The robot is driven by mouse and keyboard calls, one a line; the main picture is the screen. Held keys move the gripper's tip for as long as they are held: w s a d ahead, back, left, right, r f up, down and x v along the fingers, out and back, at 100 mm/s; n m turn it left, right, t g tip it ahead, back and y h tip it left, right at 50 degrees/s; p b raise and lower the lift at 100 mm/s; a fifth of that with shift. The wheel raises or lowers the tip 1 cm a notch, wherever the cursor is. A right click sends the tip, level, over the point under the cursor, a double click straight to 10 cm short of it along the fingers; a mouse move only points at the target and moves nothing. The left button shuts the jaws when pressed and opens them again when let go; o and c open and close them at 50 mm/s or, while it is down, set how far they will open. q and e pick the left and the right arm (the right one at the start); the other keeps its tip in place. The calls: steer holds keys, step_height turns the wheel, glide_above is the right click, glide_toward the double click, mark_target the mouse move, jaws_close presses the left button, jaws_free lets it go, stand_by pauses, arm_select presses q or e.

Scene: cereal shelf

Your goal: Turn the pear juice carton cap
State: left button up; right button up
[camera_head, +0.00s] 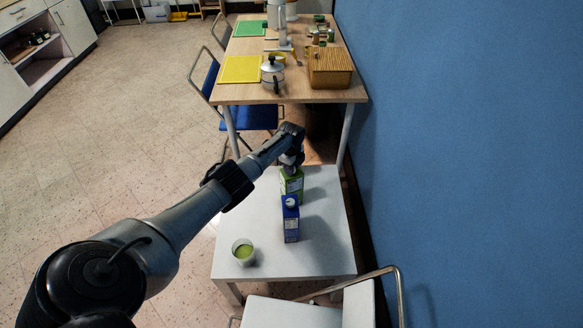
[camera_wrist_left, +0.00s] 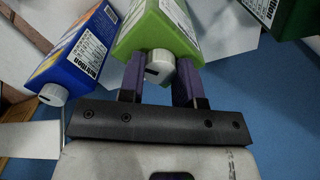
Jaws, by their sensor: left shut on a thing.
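The green carton (camera_head: 292,186), which I take to be the pear juice, stands on the white table (camera_head: 322,240) in the head view. In the left wrist view the green carton (camera_wrist_left: 160,32) shows its white cap (camera_wrist_left: 160,68) between two purple fingers. My left gripper (camera_head: 291,163) reaches the carton's top from the left and hides it in the head view. In the left wrist view my left gripper (camera_wrist_left: 160,78) is shut on the cap. My right gripper is not in view.
A blue carton (camera_head: 290,224) stands just in front of the green one. A glass of green liquid (camera_head: 243,252) is near the table's front left. A chair (camera_head: 345,306) is at the near edge and a blue wall (camera_head: 470,160) at right. A wooden table (camera_head: 240,93) stands behind.

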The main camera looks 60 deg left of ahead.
arm_select(q)
steer(key=shift+m, duration=2)
steer(key=o, duration=0.9)
steer(key=shift+o, duration=0.2)
steer(key=shift+r, duration=0.55)
step_height(320, 180, up, 13)
steer(key=p, duration=0.5)
steer(key=shift+f, duration=0.15)
